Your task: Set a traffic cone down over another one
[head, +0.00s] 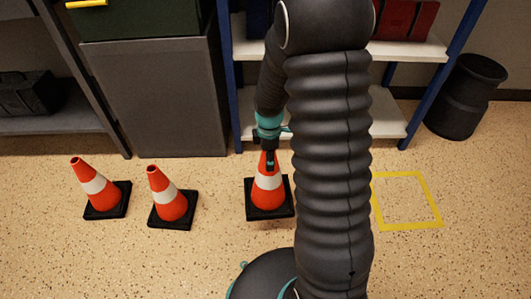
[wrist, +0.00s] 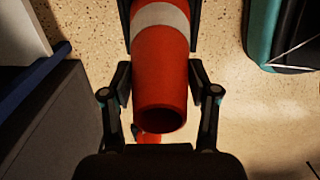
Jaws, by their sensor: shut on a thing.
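My gripper (head: 268,160) is shut on the top of an orange-and-white cone (head: 267,193), which has a black square base and looks upright. Whether its base touches the floor I cannot tell. In the wrist view my gripper (wrist: 160,88) has a finger on each side of the held cone (wrist: 160,65), near its open tip; its base is out of view. Two more cones stand apart on the floor to the left: a far-left cone (head: 97,187) and a nearer cone (head: 168,197). An orange bit (wrist: 148,138) shows past the held cone's tip, too little to identify.
A grey cabinet (head: 160,95) and a blue-post shelf (head: 400,125) stand behind the cones. A yellow floor square (head: 405,228) right of my arm looks empty where visible. A black bin (head: 465,100) stands at the back right. Floor in front of the left cones is clear.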

